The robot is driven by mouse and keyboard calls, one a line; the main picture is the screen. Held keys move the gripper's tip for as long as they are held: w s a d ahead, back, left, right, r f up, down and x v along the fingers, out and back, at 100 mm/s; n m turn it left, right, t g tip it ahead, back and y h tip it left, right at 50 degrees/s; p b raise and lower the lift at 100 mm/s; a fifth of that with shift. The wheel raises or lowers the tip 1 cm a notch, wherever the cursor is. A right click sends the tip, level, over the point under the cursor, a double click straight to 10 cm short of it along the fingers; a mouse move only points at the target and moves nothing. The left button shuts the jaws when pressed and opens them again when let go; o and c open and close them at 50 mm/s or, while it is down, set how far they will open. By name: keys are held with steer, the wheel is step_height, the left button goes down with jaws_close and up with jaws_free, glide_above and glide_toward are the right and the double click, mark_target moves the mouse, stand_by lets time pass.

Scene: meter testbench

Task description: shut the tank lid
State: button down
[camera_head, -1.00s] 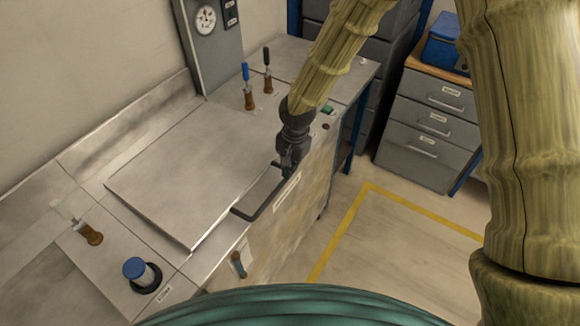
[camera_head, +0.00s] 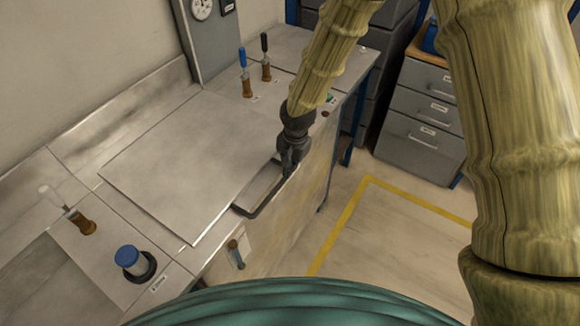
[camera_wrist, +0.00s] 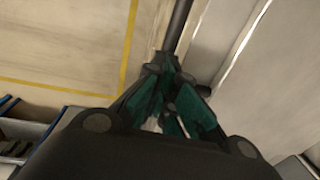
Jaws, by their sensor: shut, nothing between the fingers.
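The tank lid (camera_head: 185,165) is a wide grey metal plate on the bench, lying flat or nearly so; I cannot tell whether a small gap remains under its front edge. A dark bar handle (camera_head: 262,205) runs along its front right side. My gripper (camera_head: 288,168) is shut and empty, pointing down at the far end of the handle, touching it or very close. In the wrist view its teal fingers (camera_wrist: 172,105) are together, with the dark handle bar (camera_wrist: 179,28) just beyond them. The lid (camera_wrist: 275,85) fills the right of that view.
A blue-capped knob (camera_head: 128,258) and a brown-based lever (camera_head: 82,222) stand on the near bench. Two levers (camera_head: 247,80) stand beyond the lid. A small lever (camera_head: 236,254) is on the bench front. Grey drawers (camera_head: 425,140) stand right; yellow-lined floor (camera_head: 385,240) is clear.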

steer(key=shift+s+d+f, duration=0.2)
steer(key=shift+s+f, duration=0.4)
steer(key=shift+f, duration=0.05)
step_height(320, 180, up, 15)
steer(key=d, duration=0.1)
steer(key=shift+s+d, duration=0.2)
steer(key=shift+d, duration=0.15)
steer(key=s+d+f+n+b, duration=0.15)
steer(key=s+f, duration=0.25)
steer(key=f, duration=0.4)
steer(key=s+d+f+n+y, duration=0.1)
steer(key=s+d+f, duration=0.1)
steer(key=s+f, duration=0.45)
steer(key=s+d+f+n+b, duration=0.1)
steer(key=s+d+f, duration=0.15)
steer(key=f, duration=0.75)
steer(key=s+d+f+n+h+b, duration=0.1)
steer(key=s+d+f, duration=0.4)
steer(key=s, duration=0.4)
steer(key=s+d+f+n+b, duration=0.1)
steer(key=s+d+f+n, duration=0.1)
steer(key=s+d+f, duration=0.4)
steer(key=s+f, duration=0.2)
steer(key=s, duration=0.2)
steer(key=shift+g+h, duration=0.4)
